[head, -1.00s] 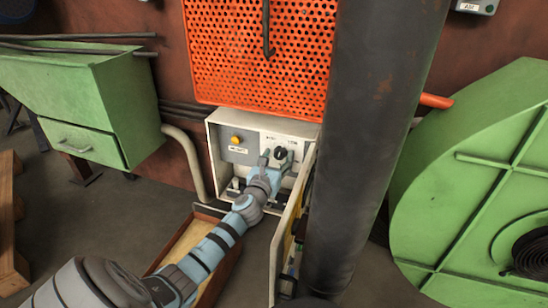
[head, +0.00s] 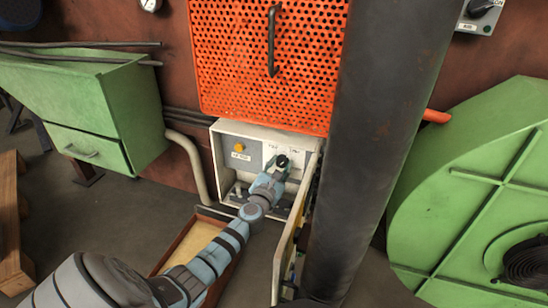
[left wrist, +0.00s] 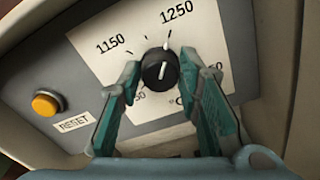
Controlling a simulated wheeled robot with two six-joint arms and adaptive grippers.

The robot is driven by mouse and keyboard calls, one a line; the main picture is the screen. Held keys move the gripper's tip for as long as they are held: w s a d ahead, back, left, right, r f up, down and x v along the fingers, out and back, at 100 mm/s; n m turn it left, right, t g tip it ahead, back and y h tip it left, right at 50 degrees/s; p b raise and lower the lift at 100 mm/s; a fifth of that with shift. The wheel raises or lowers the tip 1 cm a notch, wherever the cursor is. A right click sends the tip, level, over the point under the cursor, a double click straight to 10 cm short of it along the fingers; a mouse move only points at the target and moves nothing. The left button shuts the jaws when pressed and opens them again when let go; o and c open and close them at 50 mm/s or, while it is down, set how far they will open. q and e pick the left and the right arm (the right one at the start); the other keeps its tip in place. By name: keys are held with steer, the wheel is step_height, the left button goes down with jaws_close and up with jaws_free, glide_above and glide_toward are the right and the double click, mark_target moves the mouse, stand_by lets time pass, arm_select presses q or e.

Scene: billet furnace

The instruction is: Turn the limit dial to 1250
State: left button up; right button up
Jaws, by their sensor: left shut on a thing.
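The black limit dial (left wrist: 160,68) sits on a pale scale plate (left wrist: 98,82) with 1150 and 1250 printed above it. The white line on the dial points nearly straight up, roughly toward the tick below 1250; I cannot tell if it lines up exactly. My left gripper (left wrist: 160,70) is shut on the dial, one teal finger on each side, and hides the lower part of the scale. In the head view the dial (head: 282,161) shows at the tips of my left gripper (head: 275,168), inside the white control box (head: 229,128). My right gripper is not in view.
A yellow RESET button (left wrist: 46,102) is left of the dial. The box's open door (head: 289,240) stands just right of my arm, beside a thick dark column (head: 380,130). An orange perforated guard (head: 265,60) is above. A shallow wooden tray (head: 172,250) lies below.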

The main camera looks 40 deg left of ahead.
arm_select(q)
steer(key=shift+w+d+r, duration=0.1)
steer(key=shift+d+r, duration=0.05)
steer(key=shift+r, duration=0.05)
steer(key=o, duration=1.2)
steer(key=shift+d, duration=0.15)
